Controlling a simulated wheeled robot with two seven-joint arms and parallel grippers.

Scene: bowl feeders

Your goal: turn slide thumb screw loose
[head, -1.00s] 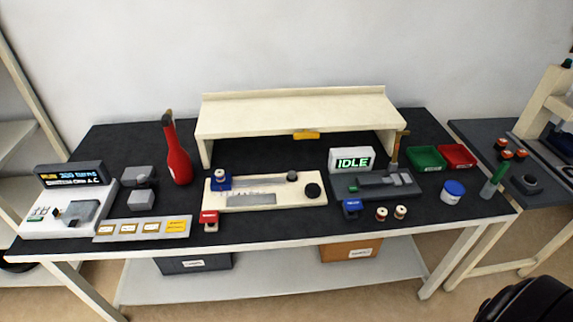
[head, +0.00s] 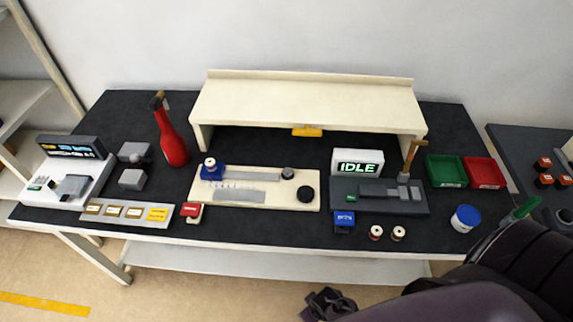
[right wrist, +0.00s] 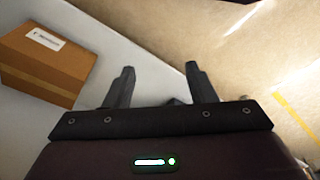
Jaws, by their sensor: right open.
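A cream fixture plate (head: 260,202) lies on the dark bench, left of its middle. A long grey slide strip (head: 252,174) runs along its back. A small dark knob (head: 288,173) stands at the strip's right end, and a bigger black knob (head: 305,194) sits at the plate's right. A blue block (head: 212,172) with a white-topped knob is at the left end. I cannot tell for sure which knob is the slide thumb screw. My right gripper (right wrist: 159,68) is open and empty, in front of and below the bench edge. My left gripper is out of view.
A cream raised shelf (head: 305,100) stands behind the plate. A red bottle (head: 172,145) is to the left, and an IDLE display (head: 357,162) to the right. A red-tagged block (head: 192,211) sits at the plate's front left. A cardboard box (right wrist: 45,60) is on the lower shelf.

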